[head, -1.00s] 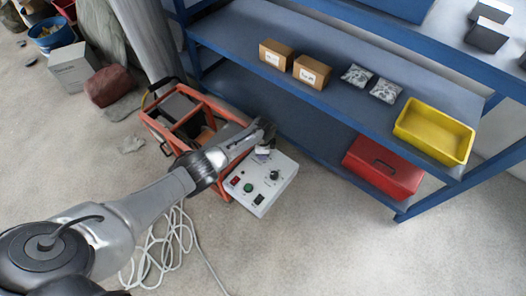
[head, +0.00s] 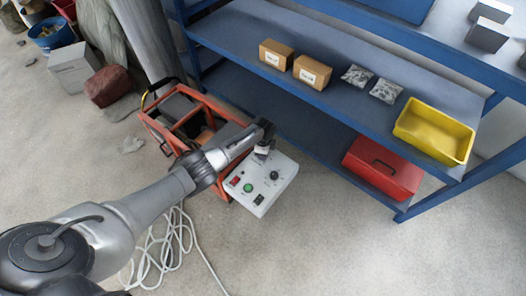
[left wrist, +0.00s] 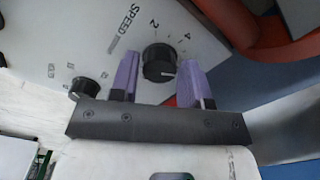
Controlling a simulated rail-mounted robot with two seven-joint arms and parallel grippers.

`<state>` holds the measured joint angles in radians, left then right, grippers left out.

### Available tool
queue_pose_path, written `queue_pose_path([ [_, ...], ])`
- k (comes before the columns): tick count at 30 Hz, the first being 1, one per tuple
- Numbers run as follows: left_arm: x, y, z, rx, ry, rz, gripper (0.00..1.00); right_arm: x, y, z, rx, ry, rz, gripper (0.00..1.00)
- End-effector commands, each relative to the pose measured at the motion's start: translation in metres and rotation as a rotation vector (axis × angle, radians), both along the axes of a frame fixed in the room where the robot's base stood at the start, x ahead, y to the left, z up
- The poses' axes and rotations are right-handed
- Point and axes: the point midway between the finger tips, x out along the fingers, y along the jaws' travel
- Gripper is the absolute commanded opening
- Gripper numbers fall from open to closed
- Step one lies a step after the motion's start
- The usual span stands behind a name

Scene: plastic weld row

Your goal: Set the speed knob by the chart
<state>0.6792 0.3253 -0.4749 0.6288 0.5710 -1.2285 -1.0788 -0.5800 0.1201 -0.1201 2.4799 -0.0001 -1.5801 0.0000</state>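The white control panel (head: 283,188) sits on the orange-framed machine in the head view. In the left wrist view, a black speed knob (left wrist: 158,62) stands by the printed word SPEED, with the numerals 2 and 4 beside it. A white pointer line shows on its lower right part. My left gripper (head: 262,153) is over the panel's upper edge. In the left wrist view its purple fingers (left wrist: 157,72) stand on either side of the knob, with a gap visible on the left; contact on the right is unclear. My right gripper and a chart are not visible.
A smaller black knob (left wrist: 85,88) is near the speed knob. A green button (head: 248,188) and a red switch (head: 234,181) are on the panel. The orange frame (head: 213,105) is close behind. A blue shelf (head: 330,92) stands to the right. White cable (head: 165,245) lies on the floor.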

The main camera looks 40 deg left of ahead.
Motion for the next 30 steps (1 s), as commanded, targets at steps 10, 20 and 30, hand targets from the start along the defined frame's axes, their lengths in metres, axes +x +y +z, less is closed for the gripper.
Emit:
queue_pose_path([
  [10,-0.001,0.000,-0.001,0.000,0.001,0.001,0.61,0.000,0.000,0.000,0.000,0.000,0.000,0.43],
  [20,0.000,0.001,0.029,0.001,0.000,0.000,0.61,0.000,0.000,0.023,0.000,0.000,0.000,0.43],
  [30,-0.001,0.000,0.095,0.001,0.000,0.000,0.61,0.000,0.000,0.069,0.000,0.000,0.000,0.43],
])
